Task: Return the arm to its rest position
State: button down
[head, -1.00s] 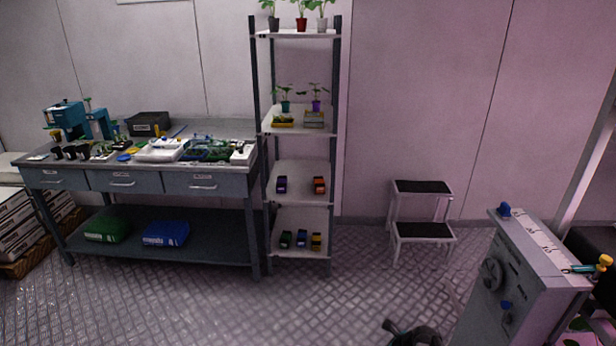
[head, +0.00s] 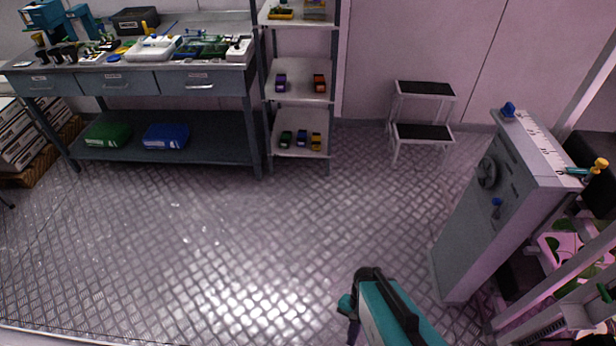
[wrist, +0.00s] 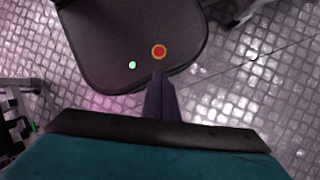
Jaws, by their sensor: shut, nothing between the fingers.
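My arm (head: 385,310), teal and black, rises into the bottom of the head view over the open metal floor. I cannot make out the fingers there. In the wrist view my gripper (wrist: 158,78) shows as two dark fingers held together, with nothing between them. Beyond the fingertips is a dark rounded surface with a red button and a small green light, which looks like my own base. The fingers overlap its edge in the picture; I cannot tell the gap.
A grey workbench (head: 160,80) stands at the left and a narrow shelf rack (head: 300,97) beside it. A step stool (head: 422,133) stands by the back wall. A grey cabinet (head: 480,220) with a handwheel is close on the right. The middle floor is clear.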

jog(key=shift+s+d+r+n+g+h, duration=0.25)
jog(key=shift+d+n, duration=0.2)
jog(key=shift+n, duration=0.75)
jog(key=shift+s+d+r+n+g+h, duration=0.15)
jog(key=shift+s+d+n, duration=0.2)
jog(key=shift+n, duration=0.85)
jog(key=shift+s+d+r+n+g+h, duration=0.1)
jog(key=shift+s+d+n+h, duration=0.3)
jog(key=shift+n, duration=0.8)
jog(key=shift+w, duration=0.15)
